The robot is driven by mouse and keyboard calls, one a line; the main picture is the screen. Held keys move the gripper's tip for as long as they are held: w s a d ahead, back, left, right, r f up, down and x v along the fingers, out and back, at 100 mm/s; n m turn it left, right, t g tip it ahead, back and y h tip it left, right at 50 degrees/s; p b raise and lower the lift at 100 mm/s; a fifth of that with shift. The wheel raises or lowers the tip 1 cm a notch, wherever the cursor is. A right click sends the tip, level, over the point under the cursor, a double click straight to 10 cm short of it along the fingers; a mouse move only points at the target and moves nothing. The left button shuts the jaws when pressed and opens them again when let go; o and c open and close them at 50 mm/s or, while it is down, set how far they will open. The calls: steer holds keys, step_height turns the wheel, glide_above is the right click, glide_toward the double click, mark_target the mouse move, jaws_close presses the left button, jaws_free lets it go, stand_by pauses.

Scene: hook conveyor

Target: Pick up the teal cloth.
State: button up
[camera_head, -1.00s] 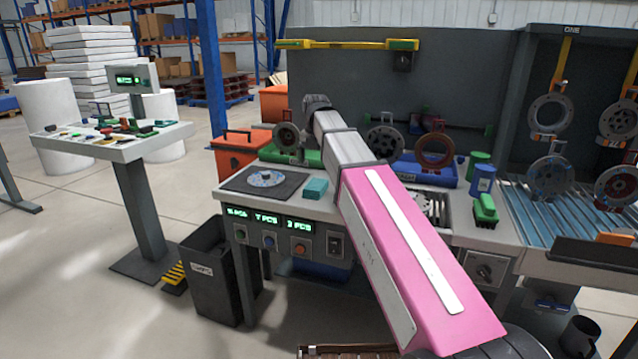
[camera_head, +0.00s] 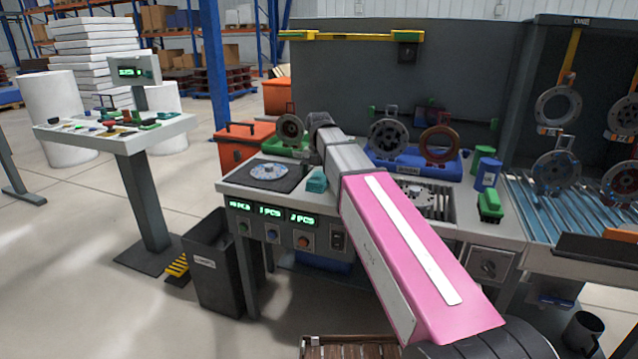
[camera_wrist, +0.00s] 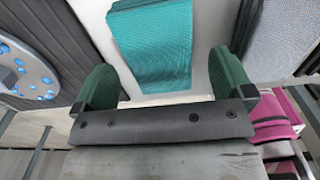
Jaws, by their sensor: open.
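The teal cloth (camera_head: 317,181) lies folded on the pale workbench top, just right of the dark mat. In the wrist view the teal cloth (camera_wrist: 156,45) shows as a flat ribbed pad at the top middle. My gripper (camera_wrist: 166,75) is open in the wrist view, its two green fingers spread on either side of the cloth's near end. Nothing is between the fingertips that I can see as gripped. Whether the fingers touch the cloth I cannot tell. In the head view my pink arm reaches over the bench and hides my gripper.
A dark mat (camera_head: 246,183) with a blue-dotted disc (camera_head: 269,171) is left of the cloth. A grated panel (camera_head: 441,198) is to the right. A bin (camera_head: 212,265) stands below.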

step_height(320, 180, down, 2)
steer(key=shift+f, duration=0.1)
steer(key=shift+c, duration=0.3)
steer(key=c, duration=1)
steer(key=shift+o, duration=0.2)
steer(key=shift+r, duration=0.9)
step_height(320, 180, up, 3)
steer(key=shift+f, duration=0.2)
steer(key=s+a+r, duration=0.6)
steer(key=s+a, duration=0.1)
steer(key=a, duration=0.2)
steer(key=shift+s+r, duration=0.3)
steer(key=shift+r, duration=0.05)
